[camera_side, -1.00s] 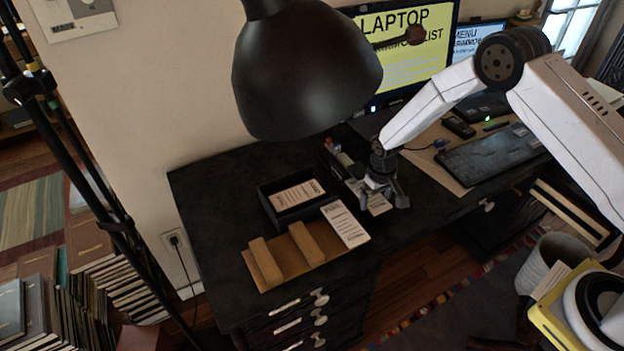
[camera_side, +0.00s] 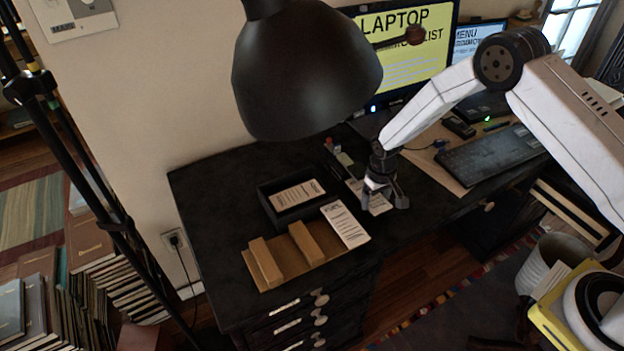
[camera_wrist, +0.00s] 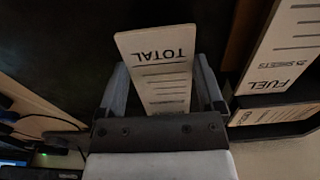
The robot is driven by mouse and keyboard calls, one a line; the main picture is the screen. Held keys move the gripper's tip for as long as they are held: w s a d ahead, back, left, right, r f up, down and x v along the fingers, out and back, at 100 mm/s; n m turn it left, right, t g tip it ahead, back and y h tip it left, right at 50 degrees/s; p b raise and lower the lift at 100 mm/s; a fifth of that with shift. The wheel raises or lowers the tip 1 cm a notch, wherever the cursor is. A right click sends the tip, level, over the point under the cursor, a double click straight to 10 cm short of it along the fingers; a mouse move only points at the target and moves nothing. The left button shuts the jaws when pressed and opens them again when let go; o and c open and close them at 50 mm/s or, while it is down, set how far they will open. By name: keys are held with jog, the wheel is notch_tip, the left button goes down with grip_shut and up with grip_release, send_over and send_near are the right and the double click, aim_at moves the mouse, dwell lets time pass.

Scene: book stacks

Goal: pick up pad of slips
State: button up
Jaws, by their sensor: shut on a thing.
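The pad of slips is a white pad printed TOTAL (camera_wrist: 158,62) with ruled lines. In the wrist view it lies between my two fingers, and its near end is hidden by the gripper body. My gripper (camera_wrist: 162,85) is shut on it, one finger along each long side. In the side view my gripper (camera_side: 383,203) points down at the dark desk, with the white pad (camera_side: 377,208) showing between the fingers. I cannot tell whether the pad is clear of the desk top.
A tan board with two blocks (camera_side: 307,243) lies in front. A keyboard (camera_side: 490,158) is to the right. A large black lamp (camera_side: 300,75) hangs above the desk.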

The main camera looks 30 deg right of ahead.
jog(key=shift+r, duration=0.1)
jog(key=shift+r, duration=0.8)
jog(key=shift+s+r, duration=0.1)
jog(key=shift+s, duration=0.15)
jog(key=s, duration=1.7)
jog(key=shift+s, duration=0.3)
jog(key=shift+s, duration=0.25)
jog(key=shift+s, duration=2.7)
jog(key=shift+r, duration=0.2)
jog(key=shift+r, duration=2.9)
